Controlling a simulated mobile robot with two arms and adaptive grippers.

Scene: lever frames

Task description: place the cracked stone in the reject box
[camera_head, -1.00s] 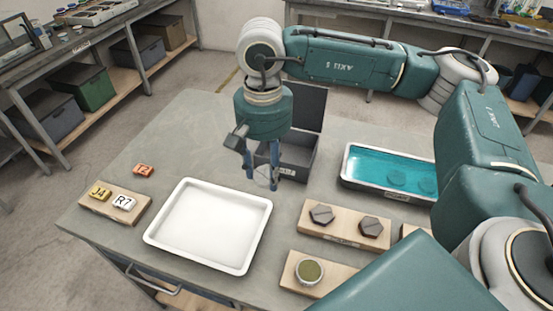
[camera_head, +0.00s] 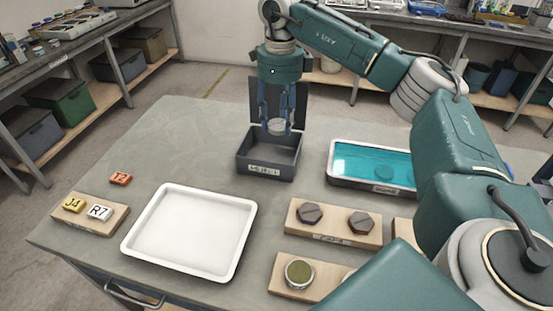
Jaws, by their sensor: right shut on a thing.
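My right gripper (camera_head: 278,122) is shut on a pale grey stone (camera_head: 277,127). It holds the stone above the open dark grey reject box (camera_head: 262,170), near the level of its rim. The box has its lid raised at the back and a label on its front, only partly readable. Whether the stone is cracked is too small to tell. My left gripper is not in view.
A white tray (camera_head: 190,276) lies at the front left. A teal-filled tray (camera_head: 375,188) stands right of the box. Wooden blocks hold dark hexagonal pieces (camera_head: 362,222) and a round green-topped tin (camera_head: 299,273).

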